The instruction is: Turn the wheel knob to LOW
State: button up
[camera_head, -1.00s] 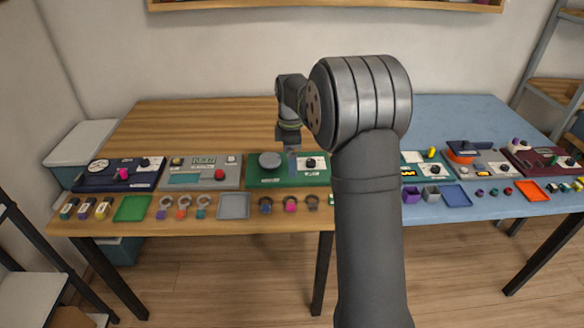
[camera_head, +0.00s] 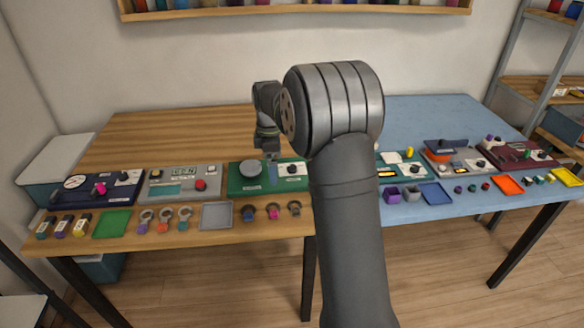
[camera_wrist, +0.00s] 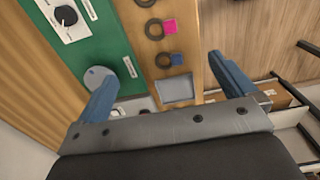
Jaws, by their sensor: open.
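The green panel (camera_head: 262,188) on the wooden table carries a large grey round disc (camera_head: 251,168) at left and a small black knob (camera_head: 292,169) on a white plate at right. The lettering on the plate is too small to read. My gripper (camera_head: 271,172) is above this panel, pointing down between disc and knob in the head view. In the wrist view my gripper (camera_wrist: 162,70) is open and empty, with two blue fingers apart. There the black knob (camera_wrist: 66,14) is at the upper left, outside the fingers, and the grey disc (camera_wrist: 97,76) is partly behind the left finger.
Rings with coloured tags (camera_head: 273,212) and a grey tray (camera_head: 216,215) lie in front of the panel. A grey panel with a red button (camera_head: 200,185) stands to the left. My arm hides the table right of the green panel. The wooden table behind the panels is clear.

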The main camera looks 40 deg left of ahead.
jog(key=shift+w, duration=0.25)
jog(key=c, duration=0.4)
jog(key=w, duration=0.2)
jog(key=w+m, duration=0.1)
jog(key=w, duration=0.1)
jog(key=w+m+y, duration=0.1)
jog(key=shift+w+a+g, duration=0.25)
jog(key=shift+w+g, duration=0.05)
jog(key=shift+w, duration=0.1)
jog(key=c, duration=0.5)
jog(key=m+y, duration=0.3)
jog(key=m, duration=0.1)
send_near(292, 167)
jog(key=shift+g, duration=0.3)
jog(key=x, duration=0.8)
jog(key=shift+w+f, duration=0.2)
jog(key=c, duration=1)
